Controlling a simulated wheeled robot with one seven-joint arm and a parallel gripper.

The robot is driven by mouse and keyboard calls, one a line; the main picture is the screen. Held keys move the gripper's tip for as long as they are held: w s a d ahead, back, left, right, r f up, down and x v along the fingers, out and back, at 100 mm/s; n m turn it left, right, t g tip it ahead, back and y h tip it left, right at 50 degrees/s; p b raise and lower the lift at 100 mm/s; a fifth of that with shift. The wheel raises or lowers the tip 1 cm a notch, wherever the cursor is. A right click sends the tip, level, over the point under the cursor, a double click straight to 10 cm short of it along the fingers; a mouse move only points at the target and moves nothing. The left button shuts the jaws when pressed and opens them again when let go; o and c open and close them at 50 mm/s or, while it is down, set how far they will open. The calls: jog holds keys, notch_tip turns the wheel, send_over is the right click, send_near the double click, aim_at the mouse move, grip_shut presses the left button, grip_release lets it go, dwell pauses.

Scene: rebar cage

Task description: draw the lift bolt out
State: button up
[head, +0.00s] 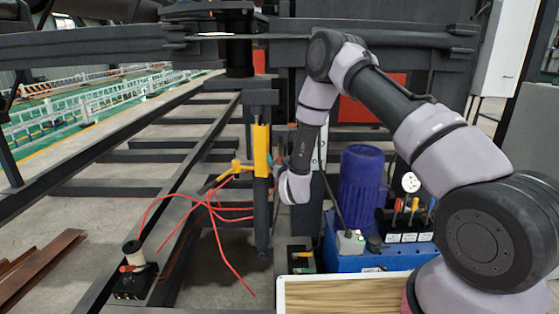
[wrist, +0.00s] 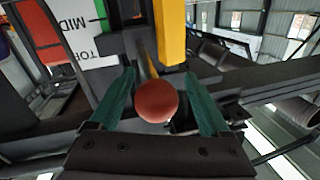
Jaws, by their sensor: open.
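The lift bolt appears to be the part with a red-brown ball knob (wrist: 156,100) in the wrist view. A thin shank runs back from the knob toward a dark bracket beside a yellow bar (wrist: 171,30). My gripper (wrist: 160,76) is open, with one green finger on each side of the knob. Gaps show between the knob and both fingers, so it is not gripped. In the head view, my wrist is at the right side of the yellow upright part (head: 261,150). The knob and fingers cannot be made out clearly there.
A white plate (wrist: 88,45) marked "MID" and "TOP" is left of the bolt. Red cables (head: 215,210) hang from a yellow fitting left of the upright. A blue motor (head: 362,188) stands close right of my forearm. Dark steel beams (head: 200,158) surround the area.

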jog(key=v, duration=1)
jog(key=shift+s, duration=0.4)
jog(key=shift+d, duration=0.1)
jog(key=w+d+r+m+g+h, duration=0.1)
jog(key=w+d+r+m, duration=0.15)
jog(key=r, duration=0.45)
jog(key=w+d+r+m+h, duration=0.1)
jog(key=w+d+r+h, duration=0.1)
jog(key=w+d+r, duration=0.3)
jog(key=s+d+r+m+g, duration=0.1)
jog(key=s+d+r+g, duration=0.2)
jog(key=r, duration=0.4)
jog(key=s+d+r, duration=0.3)
jog(key=s+r, duration=0.1)
jog(key=r, duration=0.3)
jog(key=s+d+r+g, duration=0.2)
jog(key=s, duration=0.8)
jog(key=s+d+r+g, duration=0.2)
jog(key=s+d+r, duration=0.1)
jog(key=s, duration=0.7)
jog(key=s+d+r+g+y, duration=0.1)
jog(key=s+d+r+g, duration=0.1)
jog(key=s, duration=0.8)
jog(key=shift+s+d+r+g, duration=0.3)
jog(key=shift+d+r, duration=0.05)
jog(key=shift+d, duration=0.2)
